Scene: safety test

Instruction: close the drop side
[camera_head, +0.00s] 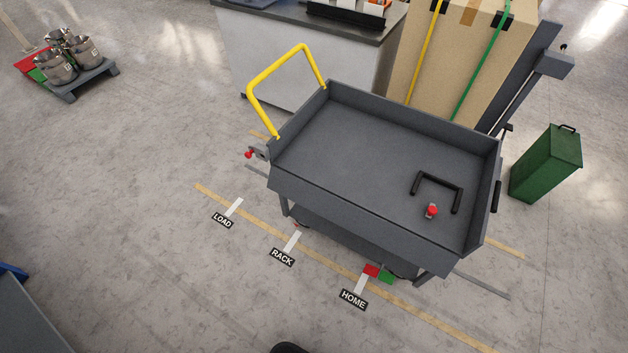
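A dark grey cart (345,135) with a raised-edge tray and a yellow push handle (262,92) stands mid-picture. Walls rise along its back, left and right edges. A grey side panel (350,220) runs along its near edge; I cannot tell surely whether it stands up or hangs down. A black U-shaped handle (438,182) and a red knob (431,210) show at the tray's near right part. Another red knob (249,154) is at the cart's left end. My gripper is not recognisable; only a dark rounded shape shows at the bottom edge.
A strapped cardboard box (450,50) stands close behind the cart, and a green bin (546,165) to its right. A counter (300,55) is behind. A pallet with metal pots (75,62) lies far left.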

